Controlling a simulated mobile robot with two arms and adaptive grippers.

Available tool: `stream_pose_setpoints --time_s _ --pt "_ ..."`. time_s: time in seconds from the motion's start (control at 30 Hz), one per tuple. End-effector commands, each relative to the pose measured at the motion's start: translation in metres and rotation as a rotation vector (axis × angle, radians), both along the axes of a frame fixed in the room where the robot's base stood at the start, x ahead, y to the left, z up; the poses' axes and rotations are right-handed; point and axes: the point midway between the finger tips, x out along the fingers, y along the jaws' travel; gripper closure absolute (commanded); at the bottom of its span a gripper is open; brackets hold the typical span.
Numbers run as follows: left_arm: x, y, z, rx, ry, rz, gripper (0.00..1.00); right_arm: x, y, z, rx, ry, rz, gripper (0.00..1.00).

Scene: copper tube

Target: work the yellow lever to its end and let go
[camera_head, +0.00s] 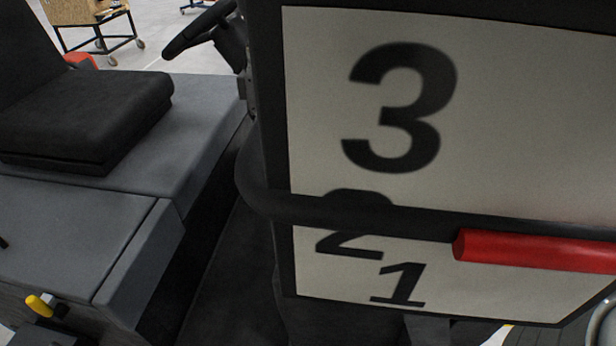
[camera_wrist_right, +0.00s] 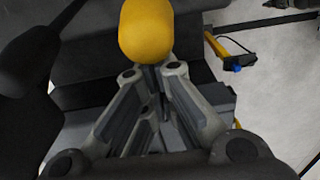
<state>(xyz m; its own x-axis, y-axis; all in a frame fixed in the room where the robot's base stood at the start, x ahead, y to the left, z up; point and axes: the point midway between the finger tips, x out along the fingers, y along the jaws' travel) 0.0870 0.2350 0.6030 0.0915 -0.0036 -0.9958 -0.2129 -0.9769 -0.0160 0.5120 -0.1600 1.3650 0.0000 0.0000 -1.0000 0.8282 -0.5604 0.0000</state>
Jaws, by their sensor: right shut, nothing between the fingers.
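In the right wrist view, a rounded yellow lever knob (camera_wrist_right: 146,30) stands at the top, just beyond the fingertips of my right gripper (camera_wrist_right: 150,73). The right gripper is shut with nothing between its fingers. I cannot tell whether the fingertips touch the knob. In the head view, a small yellow lever handle (camera_head: 39,305) shows at the lower left, tilted, beside a small light grey piece. I cannot tell if it is the same knob. Neither gripper shows in the head view, and my left gripper is in neither view.
A dark-framed white panel (camera_head: 330,100) with the numbers 3, 2 and 1 fills the right of the head view, with a red bar (camera_head: 540,250) across it. A black seat (camera_head: 85,115) on a grey body (camera_head: 85,235) and a steering wheel (camera_head: 200,30) are at left.

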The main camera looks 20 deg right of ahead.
Motion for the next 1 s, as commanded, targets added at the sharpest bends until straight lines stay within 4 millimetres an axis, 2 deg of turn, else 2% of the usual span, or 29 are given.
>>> stream_pose_setpoints --time_s 0.7,1.0 --pt "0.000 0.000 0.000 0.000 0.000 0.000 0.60 0.023 0.035 0.000 0.000 0.000 0.001 1.00" --pt "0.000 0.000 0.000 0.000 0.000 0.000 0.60 0.025 0.037 0.000 0.000 0.000 0.000 1.00"
